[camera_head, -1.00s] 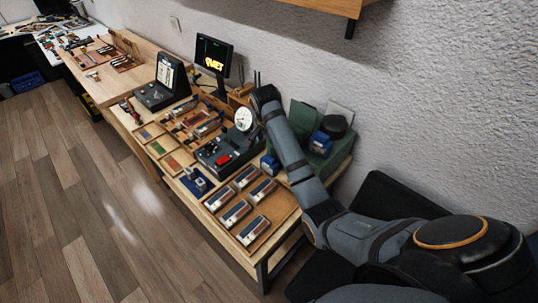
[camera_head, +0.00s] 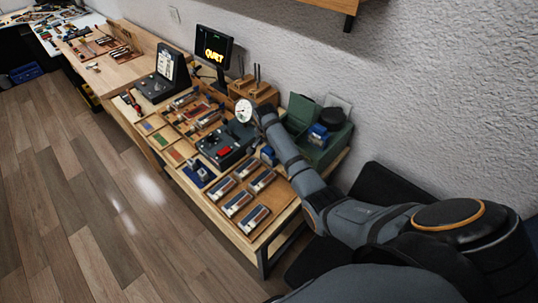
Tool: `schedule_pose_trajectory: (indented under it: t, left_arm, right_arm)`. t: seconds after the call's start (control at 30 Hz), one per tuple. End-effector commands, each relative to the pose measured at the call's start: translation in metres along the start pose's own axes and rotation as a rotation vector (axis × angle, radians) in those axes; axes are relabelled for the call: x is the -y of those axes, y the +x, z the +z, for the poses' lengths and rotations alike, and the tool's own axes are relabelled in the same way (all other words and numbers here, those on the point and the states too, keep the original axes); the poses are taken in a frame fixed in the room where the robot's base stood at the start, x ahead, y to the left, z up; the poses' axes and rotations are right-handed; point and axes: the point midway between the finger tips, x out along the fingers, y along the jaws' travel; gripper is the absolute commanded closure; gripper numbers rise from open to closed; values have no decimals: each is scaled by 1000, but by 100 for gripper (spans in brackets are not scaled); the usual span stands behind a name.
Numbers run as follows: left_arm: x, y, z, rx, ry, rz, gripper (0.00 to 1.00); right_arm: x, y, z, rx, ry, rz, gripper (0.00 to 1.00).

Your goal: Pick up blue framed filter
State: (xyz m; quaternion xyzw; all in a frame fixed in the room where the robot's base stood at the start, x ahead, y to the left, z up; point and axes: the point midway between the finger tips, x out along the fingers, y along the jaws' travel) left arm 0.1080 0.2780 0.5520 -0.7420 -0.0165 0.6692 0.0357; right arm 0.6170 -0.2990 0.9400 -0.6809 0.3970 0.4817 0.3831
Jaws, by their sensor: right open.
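Small flat coloured panels lie in a wooden tray along the bench's front edge. The one at the far end looks bluish and is most likely the blue framed filter (camera_head: 146,125); its frame is too small to make out. My right gripper (camera_head: 261,110) is over the back half of the bench, beside the white round gauge, well to the right of the panels. It is open, small and dark, and its fingertips are hard to make out. I see nothing in it. My left gripper is out of view.
A dark device with a red part (camera_head: 225,152) and the white gauge (camera_head: 243,111) stand between my gripper and the panels. A tray with several blocks (camera_head: 275,222) is at the near end. A monitor (camera_head: 214,46) and a green box (camera_head: 325,150) stand at the back.

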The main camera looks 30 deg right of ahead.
Motion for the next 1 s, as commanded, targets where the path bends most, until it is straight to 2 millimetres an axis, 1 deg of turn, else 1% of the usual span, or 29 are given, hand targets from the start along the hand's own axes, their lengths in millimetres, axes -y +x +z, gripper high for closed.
schedule_pose_trajectory:
  t: [0.23, 0.6, 0.87, 0.9, 1.0]
  left_arm:
    - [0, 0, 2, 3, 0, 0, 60]
    - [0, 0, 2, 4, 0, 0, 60]
    - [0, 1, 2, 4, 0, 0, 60]
    - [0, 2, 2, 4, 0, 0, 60]
    - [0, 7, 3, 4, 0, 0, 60]
  right_arm:
    - [0, 3, 0, -1, 0, -2, 28]
    - [0, 3, 0, 0, 0, -1, 78]
    - [0, 2, 0, -1, 0, -1, 78]
    - [0, 1, -1, -1, 0, -1, 82]
    - [2, -6, -3, -2, 0, -4, 83]
